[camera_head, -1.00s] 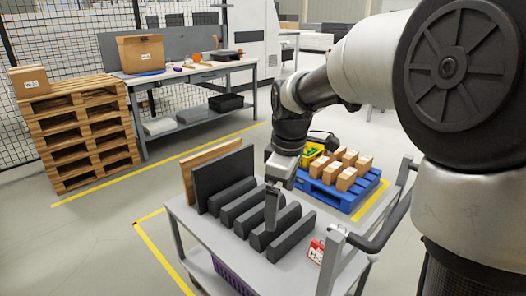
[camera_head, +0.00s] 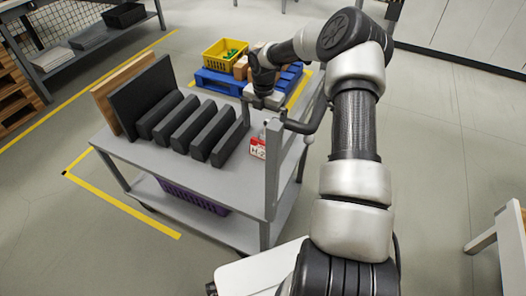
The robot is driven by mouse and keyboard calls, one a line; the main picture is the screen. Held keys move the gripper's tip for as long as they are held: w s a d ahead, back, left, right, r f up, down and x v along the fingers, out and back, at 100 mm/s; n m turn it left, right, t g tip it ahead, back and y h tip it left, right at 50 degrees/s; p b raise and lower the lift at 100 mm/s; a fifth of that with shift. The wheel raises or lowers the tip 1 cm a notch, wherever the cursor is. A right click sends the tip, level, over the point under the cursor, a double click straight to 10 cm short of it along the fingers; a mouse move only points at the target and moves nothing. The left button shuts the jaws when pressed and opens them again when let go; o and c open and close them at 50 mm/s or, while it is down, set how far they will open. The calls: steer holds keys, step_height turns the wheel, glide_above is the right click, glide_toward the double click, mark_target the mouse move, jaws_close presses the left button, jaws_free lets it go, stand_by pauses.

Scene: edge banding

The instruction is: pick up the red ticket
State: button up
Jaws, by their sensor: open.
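The red ticket (camera_head: 257,148) is a small red and white card with dark lettering. It is at the right side of the grey cart (camera_head: 150,160), near the cart's corner post and handle. My gripper (camera_head: 250,121) is over the cart's far right corner, pointing down, behind the ticket in the picture and apart from it. It looks empty and its jaws are open. The wrist and the cart's handle hide part of the far corner.
Several dark blocks (camera_head: 189,124) stand in a row on the cart, with a dark panel (camera_head: 142,98) and a brown board (camera_head: 108,100) at left. The cart's dark handle (camera_head: 309,122) is beside the ticket. Behind is a blue pallet (camera_head: 218,82) with a yellow crate (camera_head: 225,54).

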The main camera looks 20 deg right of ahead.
mark_target(263, 142)
step_height(263, 142, down, 11)
steer(key=b, duration=0.3)
steer(key=shift+w+f, duration=0.15)
steer(key=c, duration=1.1)
